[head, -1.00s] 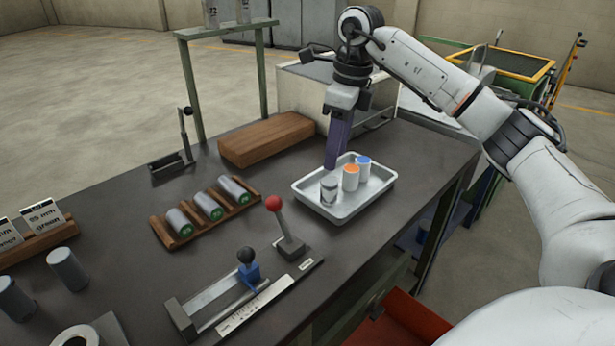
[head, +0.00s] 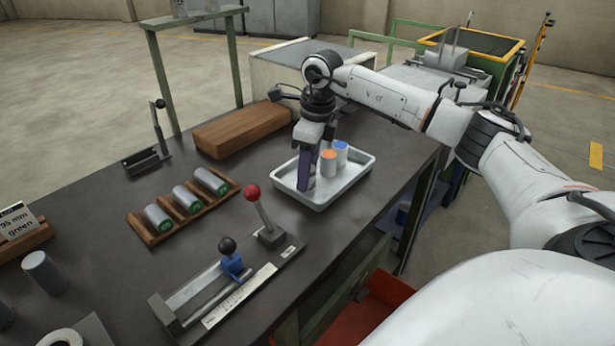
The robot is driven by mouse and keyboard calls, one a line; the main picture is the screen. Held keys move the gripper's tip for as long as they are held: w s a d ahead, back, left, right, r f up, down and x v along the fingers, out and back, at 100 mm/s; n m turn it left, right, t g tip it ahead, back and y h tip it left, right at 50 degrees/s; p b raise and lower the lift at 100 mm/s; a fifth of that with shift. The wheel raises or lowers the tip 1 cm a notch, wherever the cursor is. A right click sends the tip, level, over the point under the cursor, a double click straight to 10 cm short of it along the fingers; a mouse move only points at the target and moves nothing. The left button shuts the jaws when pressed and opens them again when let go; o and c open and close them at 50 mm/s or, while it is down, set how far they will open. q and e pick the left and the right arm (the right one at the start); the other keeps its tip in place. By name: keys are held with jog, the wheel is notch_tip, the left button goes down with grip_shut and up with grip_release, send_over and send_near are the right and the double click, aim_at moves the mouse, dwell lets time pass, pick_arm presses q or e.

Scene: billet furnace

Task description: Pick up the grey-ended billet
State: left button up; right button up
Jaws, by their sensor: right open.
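A metal tray (head: 340,192) stands on the dark bench. In it stand an orange-ended billet (head: 328,164) and a blue-ended billet (head: 342,153), both upright. My right gripper (head: 306,182) points down into the left part of the tray, left of the orange-ended billet. Its jaws are open, and its dark fingers cover the spot where the grey-ended billet stood; I cannot make out that billet now, nor whether the fingers straddle it. My left gripper is not in view.
A wooden rack (head: 151,235) holds several green-ended billets lying down. A red-knobbed lever (head: 253,194) and a blue slide gauge (head: 232,264) stand in front of the tray. A wooden block (head: 242,128) lies behind it. Grey cylinders stand at the left.

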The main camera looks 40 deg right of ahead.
grip_shut()
jog(key=shift+r, duration=0.1)
